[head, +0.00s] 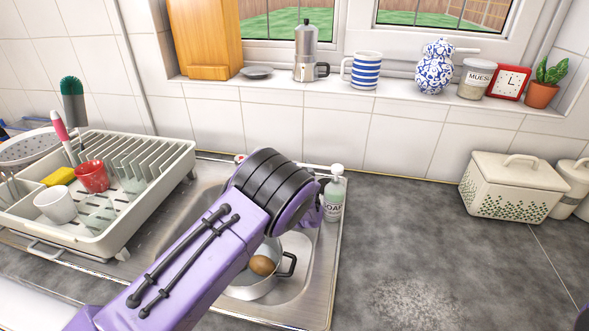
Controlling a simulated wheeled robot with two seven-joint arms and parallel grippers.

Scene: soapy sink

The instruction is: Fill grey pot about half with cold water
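Most of the tap is hidden behind the arm; a small red mark (239,158) shows at the sink's back edge. My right gripper is out of view.
A soap bottle (334,194) stands at the sink's back right corner. A dish rack (125,212) with a red mug (92,176) and a white cup (56,204) fills the left. A cream bread bin (511,186) stands at right. The grey counter (425,235) between is clear.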

